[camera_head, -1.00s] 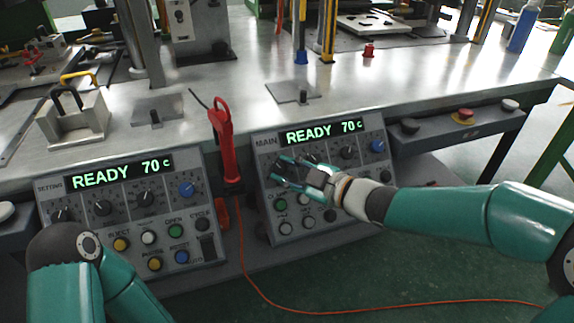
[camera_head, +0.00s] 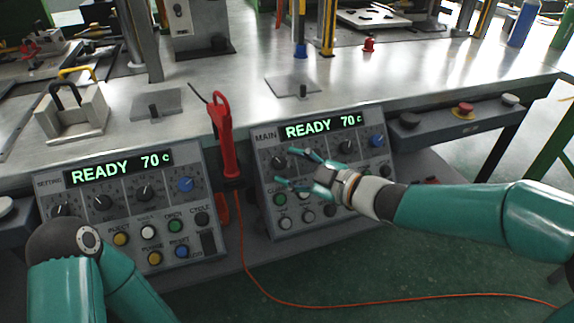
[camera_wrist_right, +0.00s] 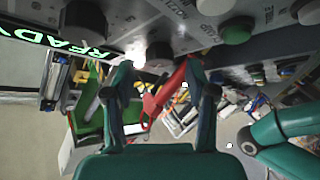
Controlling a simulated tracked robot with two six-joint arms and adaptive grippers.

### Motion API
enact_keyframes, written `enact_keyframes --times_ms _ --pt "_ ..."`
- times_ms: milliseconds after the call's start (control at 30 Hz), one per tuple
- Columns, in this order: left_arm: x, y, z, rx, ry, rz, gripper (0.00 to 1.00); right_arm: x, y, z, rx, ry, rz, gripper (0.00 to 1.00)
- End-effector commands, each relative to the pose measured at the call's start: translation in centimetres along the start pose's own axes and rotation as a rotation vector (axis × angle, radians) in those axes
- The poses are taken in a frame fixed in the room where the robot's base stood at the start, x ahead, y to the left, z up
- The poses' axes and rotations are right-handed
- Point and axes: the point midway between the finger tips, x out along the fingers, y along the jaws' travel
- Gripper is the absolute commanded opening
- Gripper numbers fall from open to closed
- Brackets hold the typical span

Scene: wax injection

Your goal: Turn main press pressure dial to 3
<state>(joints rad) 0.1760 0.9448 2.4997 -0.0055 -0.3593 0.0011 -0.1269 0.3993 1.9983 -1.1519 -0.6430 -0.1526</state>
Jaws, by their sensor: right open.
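The main press panel (camera_head: 268,219) is the right-hand grey box, with a display (camera_head: 322,126) reading READY 70 c. Its dial row has a dark leftmost dial (camera_head: 278,161), more dark dials (camera_head: 346,147) and a blue dial (camera_head: 377,141). The labels and settings are too small to read. My right gripper (camera_head: 287,167) is open and empty before the panel's left side, its fingers spread beside the leftmost dial. In the right wrist view, the open fingers (camera_wrist_right: 160,80) show with dark knobs (camera_wrist_right: 86,18) beyond and above them. My left gripper is out of view.
The similar setting panel (camera_head: 48,222) stands at the left, also reading READY 70 c. A red-handled tool (camera_head: 222,135) stands between the panels, close to my right gripper. An orange cable (camera_head: 370,303) crosses the floor. A red button (camera_head: 464,110) sits on the right-hand box.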

Motion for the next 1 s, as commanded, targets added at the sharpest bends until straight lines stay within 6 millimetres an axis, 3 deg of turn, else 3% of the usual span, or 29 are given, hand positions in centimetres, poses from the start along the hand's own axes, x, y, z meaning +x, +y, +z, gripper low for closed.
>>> enact_keyframes --times_ms 300,500,1000 --pt "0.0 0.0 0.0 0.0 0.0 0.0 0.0 -6.4 0.1 0.1 0.0 -0.002 0.004 0.56" --pt "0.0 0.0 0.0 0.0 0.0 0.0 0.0 -9.3 0.0 0.1 -0.002 -0.001 0.002 0.56" --pt "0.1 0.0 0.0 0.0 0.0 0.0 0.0 -10.2 -0.1 0.1 0.0 0.0 -0.001 0.56"
